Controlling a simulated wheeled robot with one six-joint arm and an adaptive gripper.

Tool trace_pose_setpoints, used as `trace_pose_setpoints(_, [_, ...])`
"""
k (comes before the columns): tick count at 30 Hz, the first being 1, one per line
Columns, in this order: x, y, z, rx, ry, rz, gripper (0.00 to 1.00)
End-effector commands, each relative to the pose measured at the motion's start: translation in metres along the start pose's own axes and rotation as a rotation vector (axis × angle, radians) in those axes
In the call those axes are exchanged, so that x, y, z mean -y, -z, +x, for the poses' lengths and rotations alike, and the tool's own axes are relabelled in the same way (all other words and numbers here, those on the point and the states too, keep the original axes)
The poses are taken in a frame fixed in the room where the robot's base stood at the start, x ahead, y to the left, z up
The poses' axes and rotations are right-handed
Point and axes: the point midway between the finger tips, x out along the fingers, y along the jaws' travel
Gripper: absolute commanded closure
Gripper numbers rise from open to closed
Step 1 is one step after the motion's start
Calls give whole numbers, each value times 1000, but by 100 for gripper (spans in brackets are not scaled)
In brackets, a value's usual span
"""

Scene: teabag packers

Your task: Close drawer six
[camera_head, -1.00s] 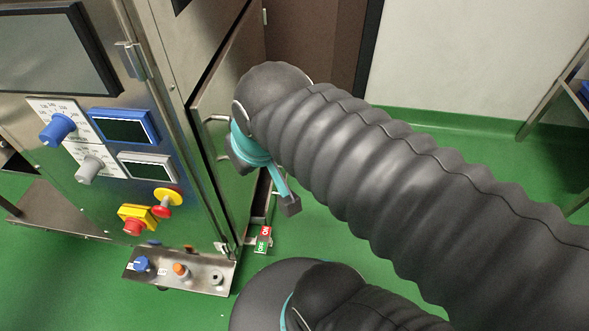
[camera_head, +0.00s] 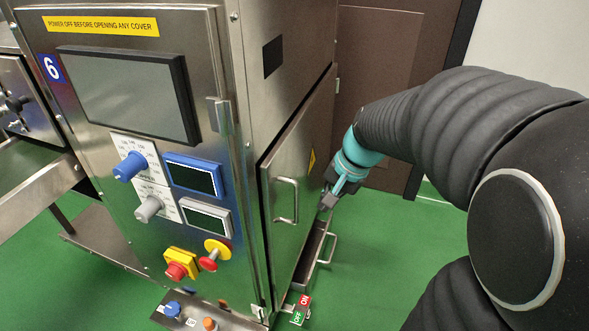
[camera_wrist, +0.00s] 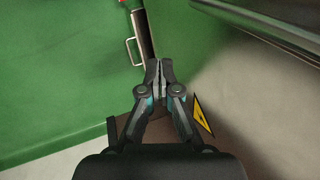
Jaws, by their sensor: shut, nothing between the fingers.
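Machine six (camera_head: 130,60), a steel cabinet marked with a blue 6 plate (camera_head: 52,68), fills the left and middle of the head view. A narrow drawer with a metal handle (camera_head: 328,247) sticks out low on its right side, below a side door (camera_head: 300,160). My gripper (camera_head: 327,203) is shut and empty, just above the drawer beside the door. In the wrist view my gripper (camera_wrist: 158,66) has its fingertips together, close to the drawer (camera_wrist: 145,38) and its handle (camera_wrist: 133,51). The drawer's inside is mostly hidden.
The side door has its own handle (camera_head: 286,200) and seems slightly ajar. A red and green ON/OFF switch (camera_head: 301,309) sits low at the cabinet's corner. A brown door (camera_head: 375,70) stands behind. Green floor (camera_head: 375,270) lies open right of the drawer.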

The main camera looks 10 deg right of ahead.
Motion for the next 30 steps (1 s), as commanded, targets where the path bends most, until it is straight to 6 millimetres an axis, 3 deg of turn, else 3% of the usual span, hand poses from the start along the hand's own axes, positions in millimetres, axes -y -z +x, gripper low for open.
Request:
trace_pose_setpoints(14, [-40,103,105,180,106,558,100])
trace_pose_setpoints(23, [-91,158,182,275,177,918,100])
trace_pose_setpoints(30, [-143,190,248,344,236,1205,100])
